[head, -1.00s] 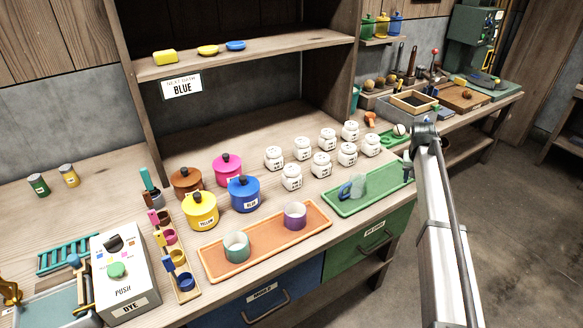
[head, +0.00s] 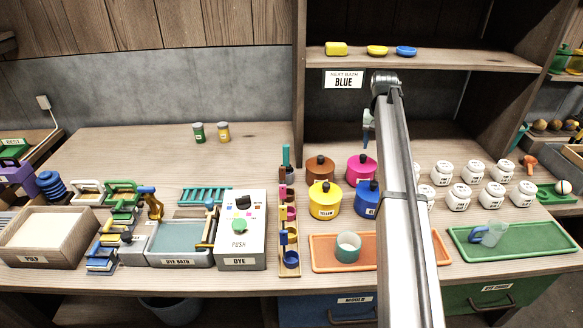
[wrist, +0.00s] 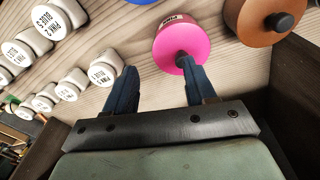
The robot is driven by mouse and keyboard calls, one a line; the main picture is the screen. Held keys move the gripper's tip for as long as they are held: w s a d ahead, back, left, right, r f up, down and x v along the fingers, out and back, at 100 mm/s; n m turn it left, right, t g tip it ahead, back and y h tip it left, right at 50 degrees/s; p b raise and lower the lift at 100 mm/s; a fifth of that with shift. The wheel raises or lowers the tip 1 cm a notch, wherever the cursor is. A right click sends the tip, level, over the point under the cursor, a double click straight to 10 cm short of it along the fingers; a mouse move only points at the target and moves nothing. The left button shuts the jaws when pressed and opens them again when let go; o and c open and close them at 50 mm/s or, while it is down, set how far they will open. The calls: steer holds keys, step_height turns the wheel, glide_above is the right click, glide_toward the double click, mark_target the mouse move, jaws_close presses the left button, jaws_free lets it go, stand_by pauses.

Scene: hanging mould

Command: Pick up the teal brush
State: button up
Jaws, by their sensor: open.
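A narrow teal upright piece (head: 286,155), which looks like the teal brush, stands at the back end of a slim wooden rack (head: 290,270). Its lower part is hidden or too small to make out. My gripper (head: 367,125) hangs in front of the shelf unit, to the right of the teal piece and well apart from it. In the wrist view my gripper's dark blue fingers (wrist: 157,66) are spread with nothing held between them. The pink pot (wrist: 180,45) lies below and beyond them; the teal piece is not in that view.
Brown (head: 320,168), pink (head: 361,167), yellow (head: 325,200) and blue (head: 367,199) lidded pots stand right of the rack. The dye box (head: 240,230) stands left of it. Several white jars (head: 459,197) stand farther right. The back left bench is mostly clear.

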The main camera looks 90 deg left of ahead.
steer(key=s+a+r+n, duration=0.1)
steer(key=s+a+r, duration=0.1)
steer(key=s, duration=0.7)
steer(key=s+a+r+n, duration=0.1)
steer(key=s+a+r, duration=0.1)
steer(key=s, duration=0.6)
steer(key=r+n, duration=0.1)
steer(key=r, duration=0.1)
glide_above(286, 154)
steer(key=shift+a+f+g+h, duration=0.1)
steer(key=shift+a+g+h, duration=0.05)
steer(key=shift+g+h, duration=0.2)
step_height(286, 154, down, 8)
steer(key=shift+r, duration=0.1)
steer(key=shift+a+f, duration=0.15)
steer(key=shift+f, duration=1.35)
steer(key=shift+a+f, duration=0.1)
steer(key=shift+f, duration=1.35)
steer(key=shift+c, duration=0.2)
jaws_close()
